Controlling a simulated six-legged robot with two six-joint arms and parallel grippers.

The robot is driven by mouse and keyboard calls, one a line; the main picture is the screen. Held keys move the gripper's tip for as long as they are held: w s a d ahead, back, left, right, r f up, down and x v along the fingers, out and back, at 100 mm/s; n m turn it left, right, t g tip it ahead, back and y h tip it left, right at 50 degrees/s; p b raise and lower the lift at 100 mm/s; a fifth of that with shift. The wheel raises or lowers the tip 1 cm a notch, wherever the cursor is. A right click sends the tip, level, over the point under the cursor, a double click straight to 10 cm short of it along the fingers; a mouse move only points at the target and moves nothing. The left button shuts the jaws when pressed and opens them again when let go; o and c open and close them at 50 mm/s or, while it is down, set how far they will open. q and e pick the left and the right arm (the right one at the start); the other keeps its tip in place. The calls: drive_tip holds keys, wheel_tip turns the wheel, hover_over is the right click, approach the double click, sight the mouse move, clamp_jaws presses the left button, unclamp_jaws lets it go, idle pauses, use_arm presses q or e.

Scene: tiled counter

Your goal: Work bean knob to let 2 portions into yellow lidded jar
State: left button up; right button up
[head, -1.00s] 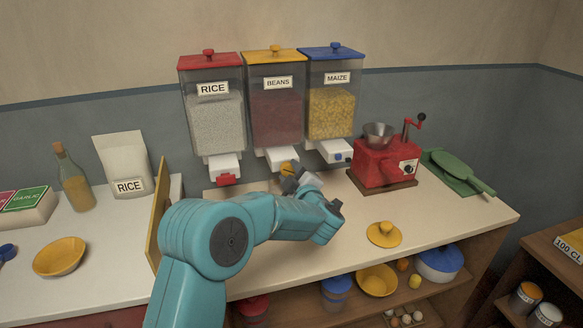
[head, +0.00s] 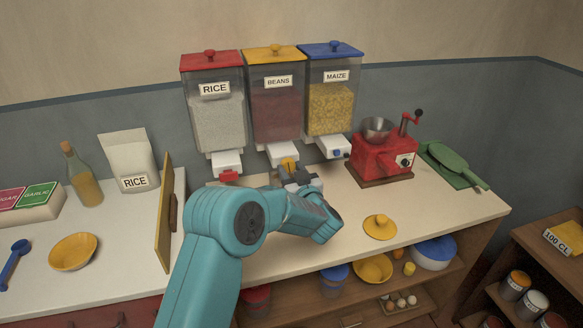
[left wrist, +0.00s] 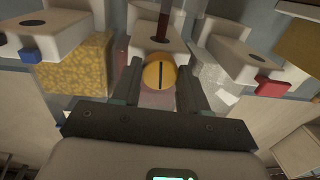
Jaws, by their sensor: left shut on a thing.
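The bean dispenser (head: 276,108) hangs in the middle, dark red beans behind its clear front. Its yellow round knob (left wrist: 159,72) sits between the two fingers of my left gripper (head: 291,174), which is shut on it. The dark slot on the knob stands upright in the left wrist view. A dark red streak (left wrist: 163,22) leaves the bean spout's hole there, looking like falling beans. A yellow knobbed lid (head: 380,227) lies on the counter, right of my arm. I cannot make out the jar; my arm hides the counter below the spout. My right gripper is out of view.
Rice (head: 215,115) and maize (head: 331,105) dispensers flank the beans closely, with a red knob (head: 229,176) and a blue knob (left wrist: 30,56). A red grinder (head: 385,158) stands to the right. An upright yellow board (head: 164,222) stands left of my arm.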

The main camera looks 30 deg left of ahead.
use_arm(q)
drive_tip(key=shift+m+p, duration=0.3)
drive_tip(key=shift+m, duration=0.5)
drive_tip(key=o, duration=1.1)
drive_tip(key=shift+c, duration=0.2)
drive_tip(key=b+v, duration=0.2)
drive_tip(key=v, duration=1.4)
drive_tip(key=shift+f, duration=0.15)
drive_tip(key=shift+d, duration=0.2)
